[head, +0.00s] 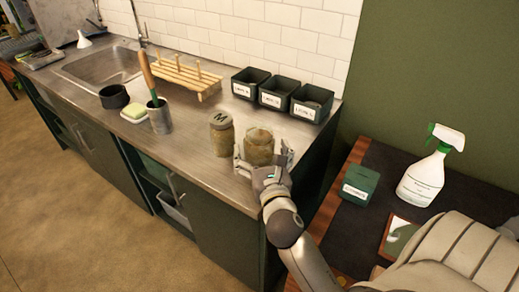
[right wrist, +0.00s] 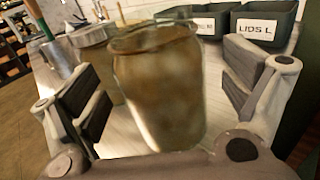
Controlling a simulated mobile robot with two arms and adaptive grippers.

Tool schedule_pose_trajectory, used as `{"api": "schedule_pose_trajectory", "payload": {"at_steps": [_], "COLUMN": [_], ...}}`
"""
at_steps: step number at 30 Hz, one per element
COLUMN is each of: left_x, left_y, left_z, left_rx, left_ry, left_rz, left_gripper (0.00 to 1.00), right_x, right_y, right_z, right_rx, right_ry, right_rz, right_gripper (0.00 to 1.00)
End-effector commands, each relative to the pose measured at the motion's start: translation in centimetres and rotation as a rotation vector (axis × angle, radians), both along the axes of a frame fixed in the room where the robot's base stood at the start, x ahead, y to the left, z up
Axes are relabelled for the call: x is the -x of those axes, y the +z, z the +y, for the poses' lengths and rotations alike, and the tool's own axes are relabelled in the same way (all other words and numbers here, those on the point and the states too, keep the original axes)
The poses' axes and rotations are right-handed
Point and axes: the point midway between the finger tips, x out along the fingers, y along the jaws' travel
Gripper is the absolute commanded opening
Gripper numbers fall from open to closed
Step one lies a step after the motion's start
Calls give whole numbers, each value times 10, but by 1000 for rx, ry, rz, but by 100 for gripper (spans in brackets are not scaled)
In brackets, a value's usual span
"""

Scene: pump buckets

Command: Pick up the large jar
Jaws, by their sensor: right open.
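The large jar (head: 259,147) stands upright near the right end of the steel counter, filled with something brownish. My right gripper (head: 265,168) is at the jar, its fingers on either side. In the right wrist view the jar (right wrist: 160,90) fills the space between the open fingers (right wrist: 163,95), with a gap on both sides. Its top appears to have no opaque lid. A second jar (head: 221,138), with a lid marked M, stands just left of it; it is partly hidden in the right wrist view (right wrist: 95,55). My left gripper is not in view.
Dark bins (head: 281,92) with lid labels stand behind the jars against the tiled wall. A wooden rack (head: 185,75), a metal pot with a brush (head: 159,117) and a sponge dish (head: 134,114) are farther left. A spray bottle (head: 421,182) stands on the side table at right.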

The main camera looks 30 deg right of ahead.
Motion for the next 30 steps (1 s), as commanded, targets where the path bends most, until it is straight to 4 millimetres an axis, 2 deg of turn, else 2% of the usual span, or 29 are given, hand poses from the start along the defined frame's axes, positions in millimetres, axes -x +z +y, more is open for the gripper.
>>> {"api": "schedule_pose_trajectory", "payload": {"at_steps": [5, 13, 26, 27, 30], "left_x": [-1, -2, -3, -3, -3], "left_y": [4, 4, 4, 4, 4], "left_z": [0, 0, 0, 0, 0], "left_rx": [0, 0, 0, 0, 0], "left_ry": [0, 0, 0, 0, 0], "left_rz": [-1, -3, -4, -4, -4], "left_gripper": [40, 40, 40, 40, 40], "right_x": [-19, -21, -21, -21, -21], "right_y": [1, 0, 0, 1, 1], "right_z": [-8, -9, -9, -9, -9], "right_rx": [1, 1, 0, 0, 0], "right_ry": [0, 0, 0, 0, 0], "right_rz": [0, 1, 1, -1, -1], "right_gripper": [95, 95, 41, 38, 38]}}
